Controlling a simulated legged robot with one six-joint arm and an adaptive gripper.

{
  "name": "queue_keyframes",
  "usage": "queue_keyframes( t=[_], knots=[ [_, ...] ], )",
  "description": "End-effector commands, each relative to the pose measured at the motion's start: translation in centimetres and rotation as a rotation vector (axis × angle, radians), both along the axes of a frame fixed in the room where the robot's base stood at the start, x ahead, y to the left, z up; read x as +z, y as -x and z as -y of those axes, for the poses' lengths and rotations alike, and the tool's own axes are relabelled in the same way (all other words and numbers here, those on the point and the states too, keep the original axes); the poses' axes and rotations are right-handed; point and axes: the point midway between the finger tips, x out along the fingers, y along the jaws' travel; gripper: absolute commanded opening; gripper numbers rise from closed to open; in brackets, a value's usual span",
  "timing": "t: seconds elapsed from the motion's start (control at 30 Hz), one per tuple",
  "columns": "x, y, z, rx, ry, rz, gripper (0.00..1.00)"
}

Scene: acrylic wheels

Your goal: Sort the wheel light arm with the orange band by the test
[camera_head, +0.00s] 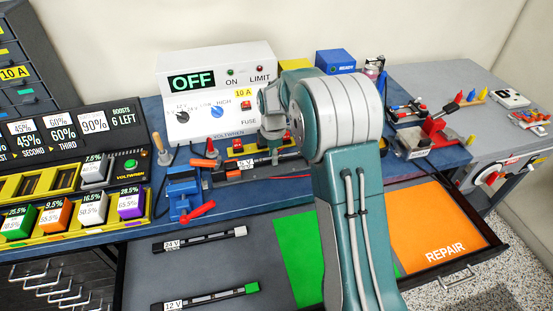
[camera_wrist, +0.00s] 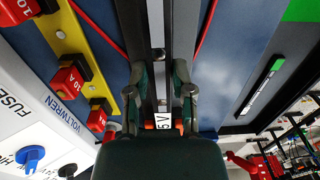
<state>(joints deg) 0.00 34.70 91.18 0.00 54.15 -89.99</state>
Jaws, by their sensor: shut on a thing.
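The light arm with the orange band (camera_head: 245,163) is a dark bar with a "5 V" label, lying level in front of the power supply (camera_head: 215,60), whose display reads OFF. Orange shows towards its left end. In the wrist view the bar (camera_wrist: 157,40) runs between my fingers, with its label and some orange just below them. My gripper (camera_wrist: 163,92) is shut on it; in the head view my gripper (camera_head: 274,142) is partly hidden by my arm. I cannot tell whether the bar touches the bench fixture. The drawer has a green area (camera_head: 294,255) and an orange REPAIR area (camera_head: 440,225).
Other light arms, 24 V (camera_head: 200,240) and 12 V (camera_head: 210,297), lie in the drawer's grey left part. A blue vise (camera_head: 185,190) with a red handle stands left of the bar. Red fuses (camera_wrist: 68,83) sit on a yellow strip. A red clamp (camera_head: 435,130) stands at the right.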

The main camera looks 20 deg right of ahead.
Motion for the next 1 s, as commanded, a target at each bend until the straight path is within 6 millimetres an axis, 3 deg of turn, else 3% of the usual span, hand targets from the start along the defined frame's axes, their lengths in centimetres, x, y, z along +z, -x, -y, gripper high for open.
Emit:
queue_keyframes(
  t=[0.73, 1.0],
  knots=[
    [3.2, 0.0, 0.0, 0.000, 0.000, 0.002, 0.00],
    [3.4, 0.0, 0.0, 0.000, 0.000, 0.001, 0.00]
  ],
)
